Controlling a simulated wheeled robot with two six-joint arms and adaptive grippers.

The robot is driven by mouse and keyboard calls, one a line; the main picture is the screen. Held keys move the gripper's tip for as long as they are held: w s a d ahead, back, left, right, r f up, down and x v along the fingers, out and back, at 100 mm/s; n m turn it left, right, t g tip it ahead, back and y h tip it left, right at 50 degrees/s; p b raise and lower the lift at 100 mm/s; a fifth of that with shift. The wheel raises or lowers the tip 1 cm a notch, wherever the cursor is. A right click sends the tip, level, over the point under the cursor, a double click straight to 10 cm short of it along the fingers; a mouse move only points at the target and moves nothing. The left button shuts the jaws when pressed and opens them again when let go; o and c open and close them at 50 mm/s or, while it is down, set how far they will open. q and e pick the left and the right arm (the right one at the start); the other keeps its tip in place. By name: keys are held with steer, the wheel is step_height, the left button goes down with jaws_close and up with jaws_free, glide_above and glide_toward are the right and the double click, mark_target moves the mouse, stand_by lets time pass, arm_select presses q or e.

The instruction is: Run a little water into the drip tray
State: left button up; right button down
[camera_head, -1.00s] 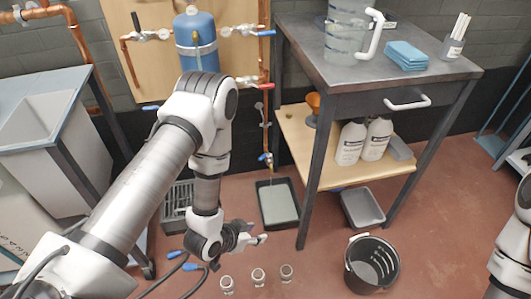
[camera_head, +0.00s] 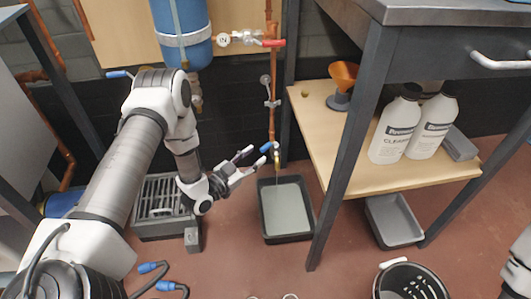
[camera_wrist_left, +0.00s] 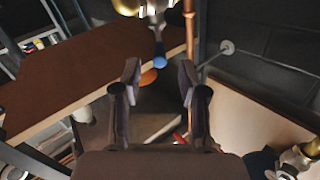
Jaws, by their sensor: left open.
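The drip tray (camera_head: 308,228), black with a grey-green inside, sits on the floor under the copper pipe. A small drain valve (camera_head: 276,157) with a blue handle (camera_head: 266,147) is on the pipe's low end, above the tray's back edge. A thin pale line runs down from it; I cannot tell if water is flowing. My left gripper (camera_head: 250,159) is open and empty just left of the valve. In the left wrist view the blue handle (camera_wrist_left: 159,62) shows beyond and between the open fingers, apart from them. My right gripper is out of view.
The workbench leg (camera_head: 345,150) and wooden shelf (camera_head: 310,110) stand right of the tray, with white bottles (camera_head: 395,130) and an orange funnel (camera_head: 343,75). A black bucket (camera_head: 408,280) is front right.

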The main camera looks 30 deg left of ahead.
mark_target(264, 147)
arm_select(q)
steer(key=b+x, duration=0.2)
steer(key=x, duration=0.2)
steer(key=shift+w+d+f, duration=0.15)
steer(key=shift+w+d, duration=0.05)
steer(key=shift+w, duration=0.5)
jaws_close()
steer(key=shift+a+r+h, duration=0.1)
steer(key=shift+r+h, duration=0.1)
steer(key=shift+h, duration=0.3)
steer(key=shift+w+a+m+g+h, duration=0.3)
steer(key=shift+a+m+g+h, duration=0.1)
steer(key=shift+m+g+h, duration=0.95)
steer(key=shift+w+a+m+g+h, duration=0.35)
steer(key=shift+m+g+h, duration=0.5)
steer(key=shift+m+h, duration=0.55)
steer(key=shift+w+a+m+g+h, duration=0.25)
steer(key=shift+a+m+g+h, duration=0.2)
steer(key=shift+m+g+h, duration=0.95)
steer(key=shift+n+h, duration=0.35)
